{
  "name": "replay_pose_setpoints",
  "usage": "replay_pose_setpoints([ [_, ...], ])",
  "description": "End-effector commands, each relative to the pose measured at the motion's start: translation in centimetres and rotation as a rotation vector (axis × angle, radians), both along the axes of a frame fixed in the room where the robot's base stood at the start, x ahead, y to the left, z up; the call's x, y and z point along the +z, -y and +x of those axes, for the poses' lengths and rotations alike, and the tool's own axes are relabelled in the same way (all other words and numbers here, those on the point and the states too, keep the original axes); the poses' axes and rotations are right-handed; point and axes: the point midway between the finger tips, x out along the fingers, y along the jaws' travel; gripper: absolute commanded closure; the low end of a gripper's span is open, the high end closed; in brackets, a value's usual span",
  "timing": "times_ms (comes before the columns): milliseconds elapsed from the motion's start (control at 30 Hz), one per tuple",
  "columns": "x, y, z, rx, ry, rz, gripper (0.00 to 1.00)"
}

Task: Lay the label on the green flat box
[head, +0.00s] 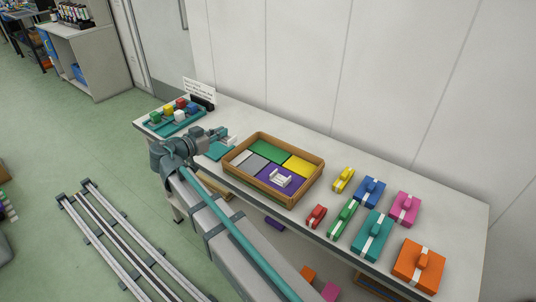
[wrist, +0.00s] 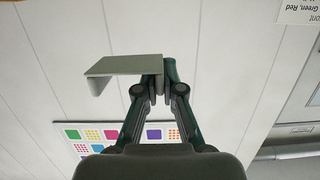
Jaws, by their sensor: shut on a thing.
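My gripper (head: 224,133) is over the left half of the table, left of the wooden tray. In the wrist view my gripper (wrist: 159,85) is shut on the edge of a pale, bent, L-shaped label (wrist: 124,66), which sticks out to the left. In the head view a small white piece by the fingers (head: 231,141) appears to be this label. A green flat box (head: 266,151) lies at the back middle of the wooden tray (head: 297,200), to the right of my gripper. Its top looks bare.
Yellow, purple and grey flat pieces share the tray; a white folded piece (head: 281,178) sits on the purple one. Several banded boxes, including a narrow green one (head: 343,219), stand to the right. A teal tray (head: 178,127) of coloured blocks and a sign (head: 199,91) are left.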

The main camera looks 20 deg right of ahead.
Motion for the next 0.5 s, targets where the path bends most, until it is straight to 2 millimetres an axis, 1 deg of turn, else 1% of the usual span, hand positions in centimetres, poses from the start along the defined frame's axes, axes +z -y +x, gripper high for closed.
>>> replay_pose_setpoints([
  [367, -0.01, 0.02, -0.04, 0.003, 0.0, 0.0, 1.0],
  [500, -0.2, -0.4, 0.58, 0.06, 0.0, 0.0, 1.0],
])
